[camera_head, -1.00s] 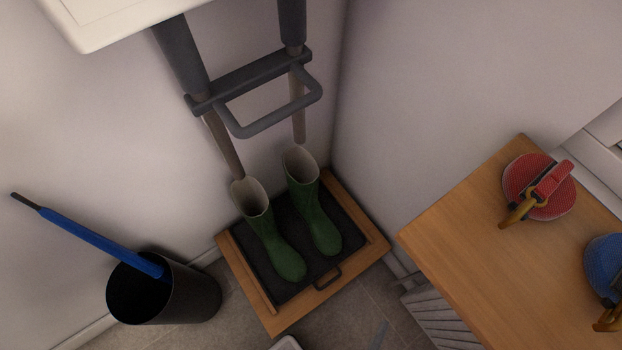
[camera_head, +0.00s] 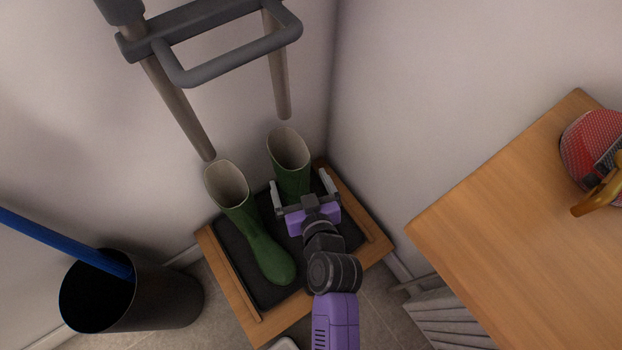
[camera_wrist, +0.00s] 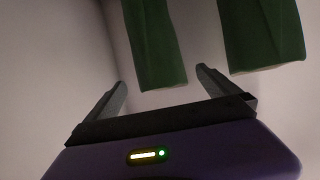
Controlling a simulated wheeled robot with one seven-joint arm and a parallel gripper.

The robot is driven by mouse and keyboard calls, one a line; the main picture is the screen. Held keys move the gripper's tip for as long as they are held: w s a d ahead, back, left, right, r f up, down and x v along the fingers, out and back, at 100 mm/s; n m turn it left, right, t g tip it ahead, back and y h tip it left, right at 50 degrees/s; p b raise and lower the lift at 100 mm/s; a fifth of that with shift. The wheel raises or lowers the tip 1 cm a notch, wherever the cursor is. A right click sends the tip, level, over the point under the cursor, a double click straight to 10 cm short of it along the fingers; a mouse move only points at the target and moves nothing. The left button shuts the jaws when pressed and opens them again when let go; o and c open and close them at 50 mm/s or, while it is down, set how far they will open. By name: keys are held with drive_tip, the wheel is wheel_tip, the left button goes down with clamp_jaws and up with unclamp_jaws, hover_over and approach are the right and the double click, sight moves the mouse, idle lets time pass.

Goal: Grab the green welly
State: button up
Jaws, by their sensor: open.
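Two green wellies stand upright side by side in a dark tray (camera_head: 228,240) in the corner. The left welly (camera_head: 258,238) is in full view, toe toward the camera. The right welly (camera_head: 291,165) shows its pale opening and upper shaft; its foot is hidden behind my gripper (camera_head: 304,190). My gripper is open, with its fingers at either side of the right welly's shaft in the head view; I cannot tell if they touch it. In the wrist view, two green shafts (camera_wrist: 156,45) (camera_wrist: 262,35) hang in from the top edge, beyond the open, empty-looking fingers.
A wooden frame (camera_head: 222,275) edges the tray. A grey rail with a looped bar (camera_head: 230,62) is above the wellies. A black bin (camera_head: 165,290) with a blue umbrella (camera_head: 65,243) stands left. A wooden bench top (camera_head: 520,230) with a red item (camera_head: 590,145) is right.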

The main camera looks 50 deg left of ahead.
drive_tip(key=b+x, duration=0.2)
drive_tip(key=x, duration=0.5)
drive_tip(key=shift+w+a, duration=0.25)
drive_tip(key=shift+a, duration=0.1)
drive_tip(key=c, duration=2)
drive_tip(key=shift+r, duration=0.15)
drive_tip(key=shift+c, duration=0.2)
